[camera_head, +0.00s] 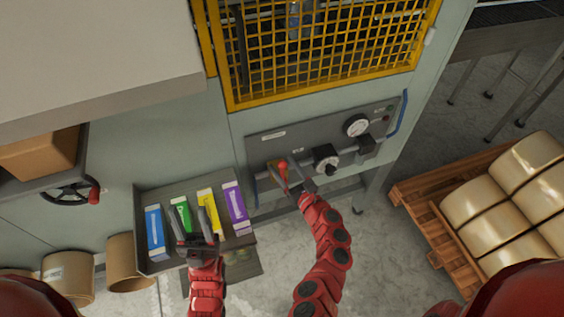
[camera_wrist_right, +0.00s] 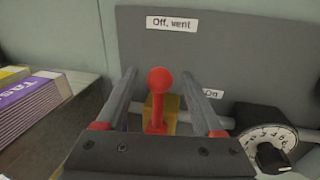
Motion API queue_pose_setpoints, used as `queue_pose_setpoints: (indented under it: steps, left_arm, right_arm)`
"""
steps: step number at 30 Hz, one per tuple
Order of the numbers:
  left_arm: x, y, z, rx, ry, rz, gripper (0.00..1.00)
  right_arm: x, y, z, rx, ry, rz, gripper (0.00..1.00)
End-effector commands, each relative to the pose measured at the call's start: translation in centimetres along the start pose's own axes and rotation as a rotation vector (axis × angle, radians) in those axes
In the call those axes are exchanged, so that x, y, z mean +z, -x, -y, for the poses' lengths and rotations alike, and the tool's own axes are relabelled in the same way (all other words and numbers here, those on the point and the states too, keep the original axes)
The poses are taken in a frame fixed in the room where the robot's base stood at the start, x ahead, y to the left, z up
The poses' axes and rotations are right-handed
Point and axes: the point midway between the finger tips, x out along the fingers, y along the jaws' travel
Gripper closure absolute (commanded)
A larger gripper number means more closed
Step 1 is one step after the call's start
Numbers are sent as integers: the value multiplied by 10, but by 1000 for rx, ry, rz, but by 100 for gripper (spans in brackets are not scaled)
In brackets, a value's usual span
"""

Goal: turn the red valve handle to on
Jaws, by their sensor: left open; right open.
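The red valve handle (camera_wrist_right: 158,100) is a short lever with a round red knob on a yellow valve body (camera_wrist_right: 172,118), mounted on a grey pipe. In the right wrist view it stands upright, between the two fingers of my right gripper (camera_wrist_right: 168,98), which is open around it. It also shows in the head view as a red knob (camera_head: 282,164) at the right gripper's (camera_head: 290,182) fingers. A label reading "Off, vent" (camera_wrist_right: 173,23) is above the handle, and an "On" label (camera_wrist_right: 211,93) is to its right. My left gripper (camera_head: 195,222) is open over the tray of cartons.
A numbered dial (camera_head: 326,160) and a gauge (camera_head: 357,125) sit right of the valve on the grey panel (camera_head: 265,150). A tray (camera_head: 142,225) holds several coloured cartons. A pallet (camera_head: 425,225) with wrapped rolls stands at right. A yellow mesh guard (camera_head: 330,50) is above.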

Motion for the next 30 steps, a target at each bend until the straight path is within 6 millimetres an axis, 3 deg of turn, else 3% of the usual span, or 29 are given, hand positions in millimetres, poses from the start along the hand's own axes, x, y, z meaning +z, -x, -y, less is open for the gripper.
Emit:
queue_pose_setpoints:
  steps: [6, 14, 26, 30]
  left_arm:
    - [0, -2, 0, 0, 0, 0, 50]
    - [0, -2, 0, 0, 0, 0, 50]
    - [0, -2, 0, 0, 0, 0, 50]
    - [0, -2, 0, 0, 0, 0, 50]
  right_arm:
    - [0, -12, -1, 3, -2, -2, 31]
    - [-1, -12, -1, 1, -1, -2, 31]
    - [-1, -12, -1, 1, -1, -2, 99]
    - [-1, -12, -1, 1, -1, -2, 100]
